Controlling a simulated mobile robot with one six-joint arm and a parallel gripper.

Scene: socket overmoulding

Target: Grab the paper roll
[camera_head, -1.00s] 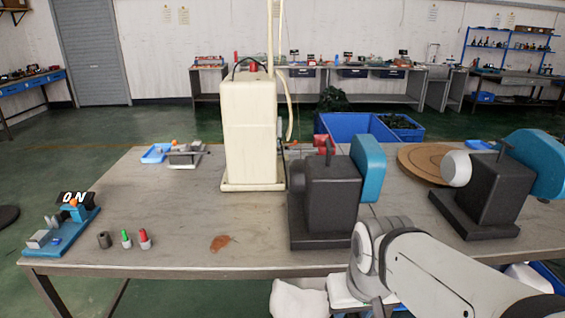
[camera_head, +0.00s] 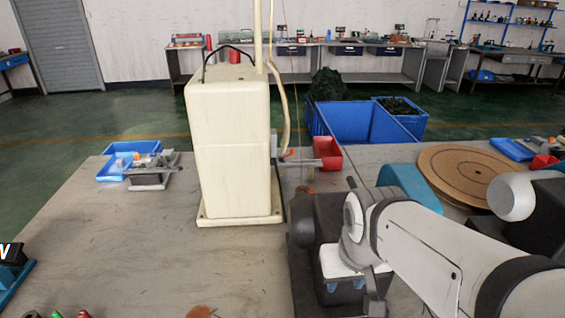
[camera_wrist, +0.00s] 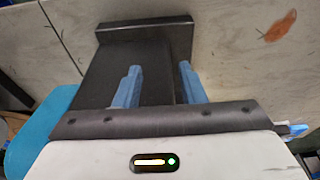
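I cannot pick out a paper roll with certainty in either view. A rounded white part (camera_head: 514,196) shows at the right of the head view, beside a black machine. My gripper (camera_wrist: 158,76) has two blue fingers set apart in the wrist view, with nothing held between them. It is over a black block-shaped machine (camera_wrist: 112,75), which fills the space behind the fingers; I cannot tell whether they touch it. In the head view my arm hides much of this machine and most of my gripper.
A tall cream machine (camera_head: 230,140) stands on the table (camera_head: 140,235). Behind the table are blue bins (camera_head: 365,122). A red bin (camera_head: 327,153), a round brown board (camera_head: 480,172) and a blue tray (camera_head: 118,168) are around it. An orange-brown patch (camera_wrist: 279,26) marks bare tabletop.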

